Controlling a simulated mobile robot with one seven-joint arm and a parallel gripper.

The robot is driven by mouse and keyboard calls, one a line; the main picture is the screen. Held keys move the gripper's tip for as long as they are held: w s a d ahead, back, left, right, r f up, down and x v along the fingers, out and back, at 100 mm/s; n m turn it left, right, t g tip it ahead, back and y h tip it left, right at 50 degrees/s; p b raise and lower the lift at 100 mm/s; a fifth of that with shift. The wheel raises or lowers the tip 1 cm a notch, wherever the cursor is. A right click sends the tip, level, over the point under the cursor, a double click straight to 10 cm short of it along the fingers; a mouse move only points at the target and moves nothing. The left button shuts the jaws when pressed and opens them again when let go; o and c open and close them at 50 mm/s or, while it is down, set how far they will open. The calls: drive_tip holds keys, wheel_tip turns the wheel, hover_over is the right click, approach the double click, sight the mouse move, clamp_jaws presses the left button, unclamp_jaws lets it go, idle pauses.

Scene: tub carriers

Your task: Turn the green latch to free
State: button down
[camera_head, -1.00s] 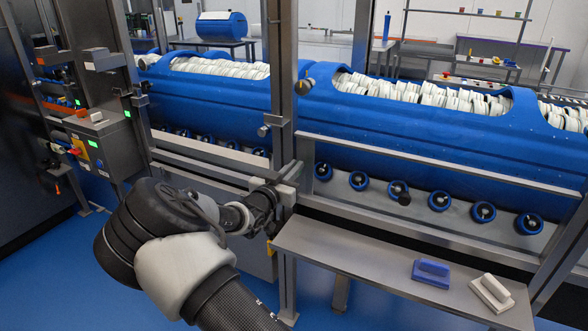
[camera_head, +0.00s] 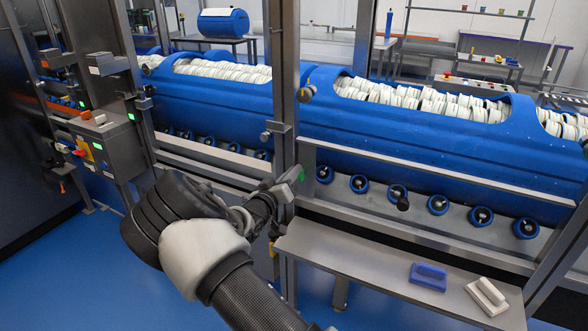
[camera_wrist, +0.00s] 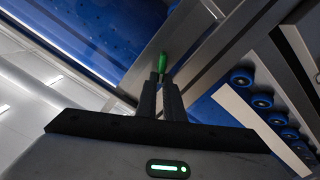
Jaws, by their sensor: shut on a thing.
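The green latch (camera_wrist: 163,61) shows in the wrist view as a small green handle rising from between my fingertips. My gripper (camera_wrist: 160,77) is shut on its lower part, which the fingers hide. In the head view a small bit of the green latch (camera_head: 301,175) shows just right of my gripper (camera_head: 290,183), at the steel post above the shelf. The latch's mount and exact turn angle cannot be made out.
Blue tubs (camera_head: 415,138) holding white discs lie behind a steel rail (camera_head: 430,175), with several blue rollers below. A grey shelf (camera_head: 370,265) carries a blue block (camera_head: 428,276) and a white block (camera_head: 486,296). A control box (camera_head: 112,150) stands left.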

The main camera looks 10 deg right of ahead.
drive_tip(key=n+p, duration=0.1)
drive_tip(key=n, duration=0.3)
drive_tip(key=f+n, duration=0.1)
drive_tip(key=n, duration=0.3)
drive_tip(key=n+p, duration=0.1)
drive_tip(key=n, duration=0.2)
drive_tip(key=shift+w+a+f+n+p, duration=0.25)
drive_tip(key=shift+a+f+n+p, duration=0.1)
drive_tip(key=shift+a+n, duration=0.05)
idle(0.3)
drive_tip(key=c, duration=1.9)
unclamp_jaws()
drive_tip(key=shift+o, duration=0.2)
drive_tip(key=shift+a, duration=0.1)
drive_tip(key=p+v, duration=0.1)
drive_tip(key=v, duration=1.6)
drive_tip(key=shift+s, duration=0.15)
